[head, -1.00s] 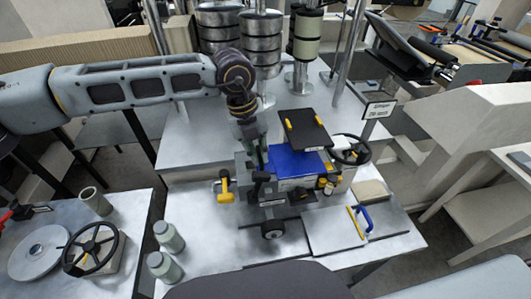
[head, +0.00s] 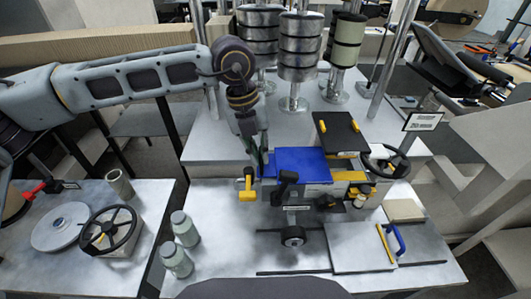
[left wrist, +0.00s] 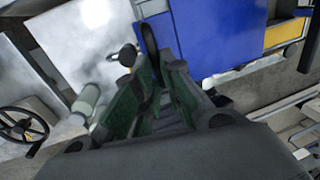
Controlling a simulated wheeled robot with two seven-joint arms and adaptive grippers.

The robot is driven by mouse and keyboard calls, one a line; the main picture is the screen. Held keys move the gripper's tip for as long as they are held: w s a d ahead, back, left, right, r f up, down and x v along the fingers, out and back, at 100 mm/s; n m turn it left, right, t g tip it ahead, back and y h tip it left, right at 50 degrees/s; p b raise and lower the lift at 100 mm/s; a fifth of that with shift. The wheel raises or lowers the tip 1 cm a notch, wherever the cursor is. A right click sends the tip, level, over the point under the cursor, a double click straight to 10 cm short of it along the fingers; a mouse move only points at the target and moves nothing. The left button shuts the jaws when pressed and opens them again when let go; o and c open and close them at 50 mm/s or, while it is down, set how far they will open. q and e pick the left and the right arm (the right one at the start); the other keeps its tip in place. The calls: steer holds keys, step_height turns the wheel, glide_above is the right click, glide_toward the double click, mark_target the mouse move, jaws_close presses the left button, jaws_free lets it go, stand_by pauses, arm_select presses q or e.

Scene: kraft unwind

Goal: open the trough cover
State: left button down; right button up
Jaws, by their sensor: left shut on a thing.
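The trough cover appears to be the flat blue panel (head: 300,163) on the machine at the middle of the bench. In the left wrist view the blue panel (left wrist: 215,35) fills the top right, with a dark upright handle (left wrist: 150,38) at its left edge. My left gripper (head: 258,168) is at the panel's left edge, pointing down. In the left wrist view its green-lined fingers (left wrist: 150,80) are closed around the lower part of the dark handle; the exact contact is partly hidden. Yellow parts (head: 345,170) show to the right of the panel. My right gripper is not in view.
A black plate with yellow clips (head: 340,134) stands just behind the panel. A handwheel (head: 388,160) is to the right. A yellow handle (head: 248,184) and black lever (head: 286,182) are close to the gripper. Two bottles (head: 184,228) stand at front left.

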arm_select(q)
steer(key=shift+r, duration=0.1)
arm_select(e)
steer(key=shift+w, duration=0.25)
arm_select(q)
steer(key=c, duration=1.6)
jaws_free()
steer(key=shift+o, duration=0.4)
steer(key=shift+r, duration=0.15)
step_height(320, 180, up, 11)
steer(key=a, duration=0.2)
steer(key=shift+a+r, duration=0.15)
steer(key=shift+r, duration=0.05)
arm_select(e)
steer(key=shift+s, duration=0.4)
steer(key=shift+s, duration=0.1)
